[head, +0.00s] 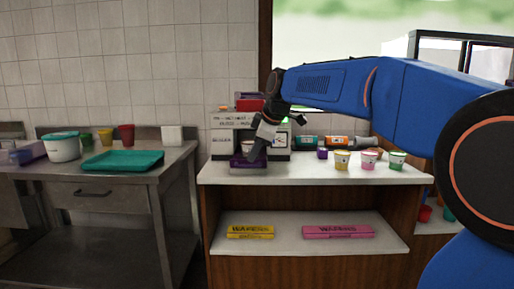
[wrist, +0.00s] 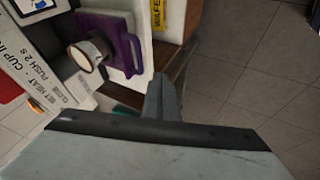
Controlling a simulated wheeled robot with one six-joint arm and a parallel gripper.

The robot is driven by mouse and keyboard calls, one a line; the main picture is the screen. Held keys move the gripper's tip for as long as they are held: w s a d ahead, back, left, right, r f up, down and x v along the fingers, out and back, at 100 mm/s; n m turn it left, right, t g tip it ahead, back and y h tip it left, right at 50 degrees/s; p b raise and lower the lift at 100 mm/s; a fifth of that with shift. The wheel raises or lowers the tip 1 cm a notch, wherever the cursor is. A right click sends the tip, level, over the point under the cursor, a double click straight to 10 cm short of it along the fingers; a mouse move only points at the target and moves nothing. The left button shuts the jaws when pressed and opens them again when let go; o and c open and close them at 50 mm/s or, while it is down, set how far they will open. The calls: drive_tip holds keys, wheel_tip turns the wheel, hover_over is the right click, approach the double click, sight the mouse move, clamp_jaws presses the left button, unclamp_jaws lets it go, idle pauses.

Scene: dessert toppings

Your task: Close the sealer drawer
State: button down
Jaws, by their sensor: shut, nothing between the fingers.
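The sealer (head: 222,140) is a white box with printed labels on the counter; its labelled face also shows tilted at the left of the wrist view (wrist: 45,65). In the head view the drawer (head: 238,164) is low at the sealer's front, partly hidden by my gripper. My gripper (head: 254,157) is shut and empty, pointing down in front of the sealer. In the wrist view its fingertips (wrist: 160,82) are close beside the drawer's outer end; I cannot tell whether they touch.
Yellow (head: 250,232) and pink (head: 338,232) wafer boxes lie on the shelf below. A steel table with a teal tray (head: 123,161) stands at left.

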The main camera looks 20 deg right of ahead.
drive_tip(key=w+f, duration=0.4)
drive_tip(key=w, duration=0.2)
drive_tip(key=shift+d+f, duration=0.15)
drive_tip(key=shift+f, duration=0.15)
drive_tip(key=shift+w, duration=0.1)
drive_tip(key=w+d, duration=0.1)
drive_tip(key=w, duration=0.4)
drive_tip(key=w+d, duration=0.2)
drive_tip(key=w, duration=0.2)
drive_tip(key=w+d, duration=0.1)
drive_tip(key=w, duration=0.4)
drive_tip(key=shift+w+d, duration=0.35)
drive_tip(key=shift+d, duration=0.05)
drive_tip(key=shift+w+d, duration=0.2)
drive_tip(key=shift+w, duration=0.4)
drive_tip(key=shift+w+d+r, duration=0.1)
drive_tip(key=shift+w, duration=0.05)
